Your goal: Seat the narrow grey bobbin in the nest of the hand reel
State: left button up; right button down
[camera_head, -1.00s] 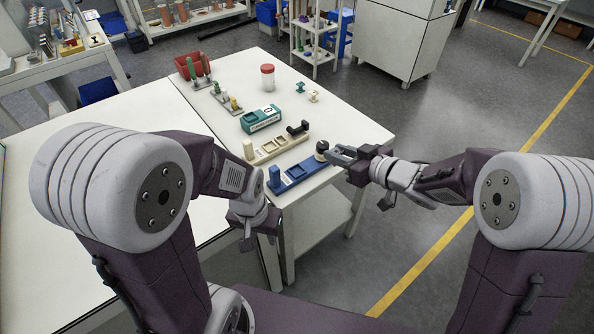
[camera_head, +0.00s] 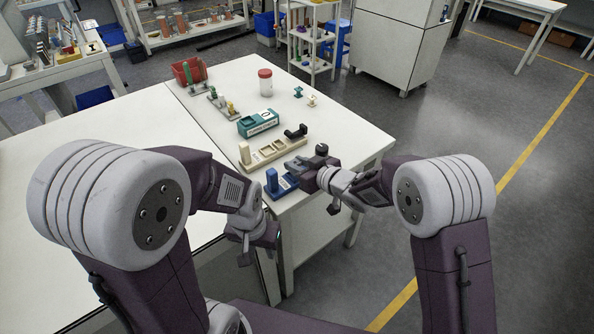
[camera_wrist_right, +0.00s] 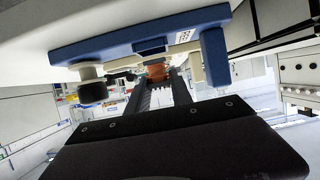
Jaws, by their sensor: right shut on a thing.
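A blue base (camera_head: 282,190) with a blue upright post (camera_head: 272,179) and a dark knob (camera_head: 321,149) lies at the table's near right; I take it for the hand reel. My right gripper (camera_head: 297,166) is over it and hides its middle. In the right wrist view the blue base (camera_wrist_right: 125,40) spans the top, its cutout close to my right fingertips (camera_wrist_right: 158,76). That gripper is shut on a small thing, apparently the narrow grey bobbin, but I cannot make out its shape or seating. My left gripper (camera_head: 258,248) hangs by the table's front edge, its opening unclear.
A cream base (camera_head: 262,155) with a black cradle (camera_head: 296,131) lies just behind, then a teal box (camera_head: 258,124). Teal (camera_head: 298,91) and cream (camera_head: 311,100) spools, a red-lidded jar (camera_head: 265,82) and a red bin (camera_head: 187,72) stand farther back. The table's left part is clear.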

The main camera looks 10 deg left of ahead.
notch_tip(320, 180, down, 2)
jog(key=shift+f, duration=0.1)
pick_arm(q)
jog(key=shift+f, duration=0.3)
pick_arm(e)
jog(key=c, duration=1.1)
grip_release()
jog(key=shift+c, duration=0.2)
pick_arm(q)
jog(key=shift+f, duration=0.1)
